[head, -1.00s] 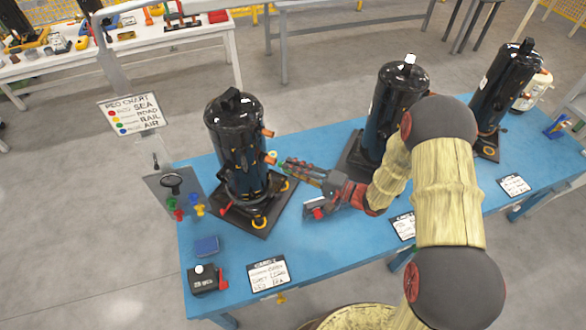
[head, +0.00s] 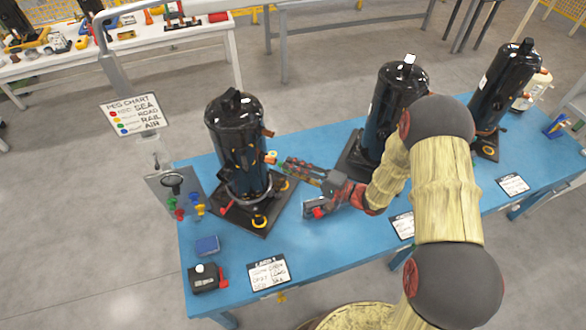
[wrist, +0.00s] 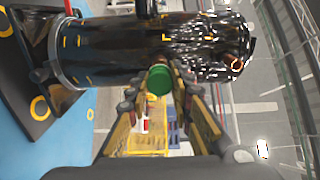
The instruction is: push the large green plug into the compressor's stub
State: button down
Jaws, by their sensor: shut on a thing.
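The black compressor (head: 236,150) stands upright on a dark base plate at the left of the blue table. It lies sideways across the wrist view (wrist: 110,50). My gripper (head: 286,165) reaches it from the right, at the height of the stub. In the wrist view, the large green plug (wrist: 159,79) sits between my fingertips, in front of the compressor's side, and my gripper is shut on it. An orange stub end (head: 271,157) shows at the compressor's side by my fingertips. The plug hides the stub's mouth in the wrist view, so I cannot tell how deep it sits.
A peg panel with coloured pegs (head: 180,208) stands left of the compressor, below a peg chart (head: 134,115). A blue box (head: 207,246) and a black box with a red part (head: 205,278) lie at the front left. Another compressor (head: 395,105) stands behind my arm.

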jog(key=shift+p+x, duration=0.35)
jog(key=shift+x, duration=1.15)
dwell(0.7)
jog(key=c, duration=1.5)
grip_release()
jog(key=shift+d, duration=0.1)
jog(key=v, duration=1.2)
